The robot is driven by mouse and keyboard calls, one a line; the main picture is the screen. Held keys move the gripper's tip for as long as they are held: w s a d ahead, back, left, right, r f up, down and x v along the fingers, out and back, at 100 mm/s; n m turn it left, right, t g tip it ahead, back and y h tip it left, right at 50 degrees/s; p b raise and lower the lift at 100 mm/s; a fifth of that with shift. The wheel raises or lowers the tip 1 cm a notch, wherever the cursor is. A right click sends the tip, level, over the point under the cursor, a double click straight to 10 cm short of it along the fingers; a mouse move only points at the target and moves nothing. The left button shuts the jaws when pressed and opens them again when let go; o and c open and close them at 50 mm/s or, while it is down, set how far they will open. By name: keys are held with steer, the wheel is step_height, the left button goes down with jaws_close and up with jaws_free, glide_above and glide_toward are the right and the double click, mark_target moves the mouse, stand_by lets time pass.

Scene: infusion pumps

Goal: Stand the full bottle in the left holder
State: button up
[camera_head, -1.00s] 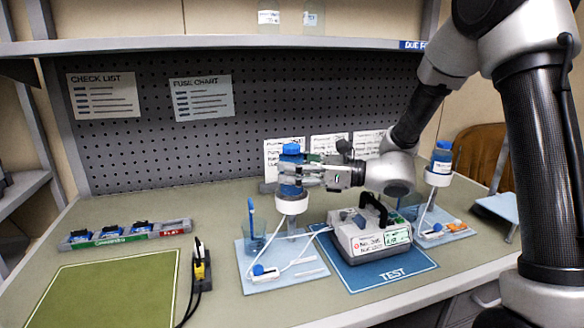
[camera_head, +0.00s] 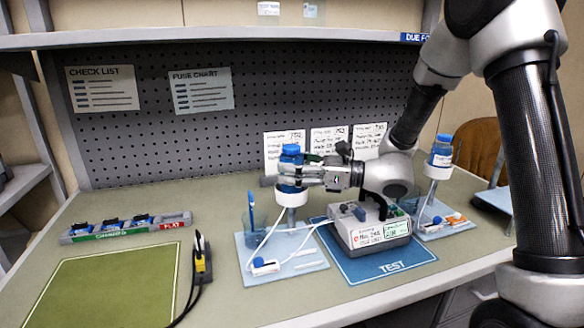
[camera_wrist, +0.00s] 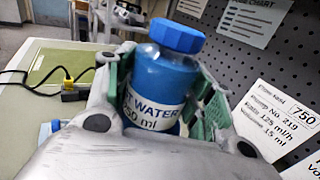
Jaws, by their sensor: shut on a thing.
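A blue bottle with a blue cap (camera_head: 291,153) is in my gripper (camera_head: 293,174), upright at the white ring of the left holder (camera_head: 291,197). In the wrist view the bottle (camera_wrist: 160,82) sits between the green finger pads, with a label partly reading "WATER" and "50 ml". My gripper is shut on it. The bottle's lower end is hidden by the ring and fingers, so I cannot tell whether it rests on the holder's bottom. Another blue-capped bottle (camera_head: 441,148) stands in the right holder (camera_head: 438,172).
A pump (camera_head: 368,228) sits on the blue TEST mat (camera_head: 392,268) right of the left holder's tray (camera_head: 305,262). A cup with a blue pen (camera_head: 251,215) is close on the left. A parts rack (camera_head: 125,228) and green mat (camera_head: 100,285) lie further left.

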mark_target(292, 146)
steer(key=shift+f, duration=0.55)
stand_by(0.4)
steer(key=o, duration=1.7)
steer(key=shift+r, duration=0.1)
steer(key=shift+r, duration=3.4)
